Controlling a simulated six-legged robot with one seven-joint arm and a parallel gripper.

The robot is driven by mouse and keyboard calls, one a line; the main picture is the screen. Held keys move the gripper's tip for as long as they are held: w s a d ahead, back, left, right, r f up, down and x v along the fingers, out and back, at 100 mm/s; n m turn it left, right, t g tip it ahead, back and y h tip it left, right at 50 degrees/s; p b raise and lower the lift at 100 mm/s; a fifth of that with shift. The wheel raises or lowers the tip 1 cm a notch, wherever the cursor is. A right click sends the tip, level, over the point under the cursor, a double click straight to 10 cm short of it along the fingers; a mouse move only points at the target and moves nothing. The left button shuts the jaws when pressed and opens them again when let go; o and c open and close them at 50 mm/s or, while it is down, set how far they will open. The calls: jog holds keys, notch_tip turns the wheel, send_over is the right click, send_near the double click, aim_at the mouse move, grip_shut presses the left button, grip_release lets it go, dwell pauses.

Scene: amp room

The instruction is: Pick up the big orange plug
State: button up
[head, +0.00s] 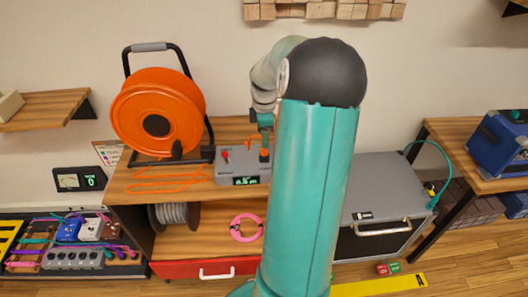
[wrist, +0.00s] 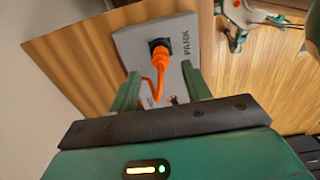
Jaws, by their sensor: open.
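The big orange plug (wrist: 159,56) sits at a black socket on a grey box (wrist: 128,42) marked PARK in the wrist view. An orange cable runs from it down between my fingers. My gripper (wrist: 160,70) is open, one green finger on each side of the plug's line, and I see no contact. In the head view, my gripper (head: 265,128) points down just above the grey box (head: 230,168), which stands on a wooden shelf unit. The plug shows there only as a small orange patch (head: 264,153) below my gripper.
A large orange cable reel (head: 158,112) stands left of the box, with loose orange cable on the shelf top (head: 130,190). A grey cabinet (head: 375,185) stands right of my arm. A blue unit (head: 497,140) is on the far-right table. A pedalboard (head: 75,258) lies lower left.

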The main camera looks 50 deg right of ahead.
aim_at(264, 152)
notch_tip(264, 152, down, 5)
jog(key=shift+f, duration=0.1)
jog(key=shift+a, duration=0.1)
jog(key=shift+c, duration=0.2)
grip_shut()
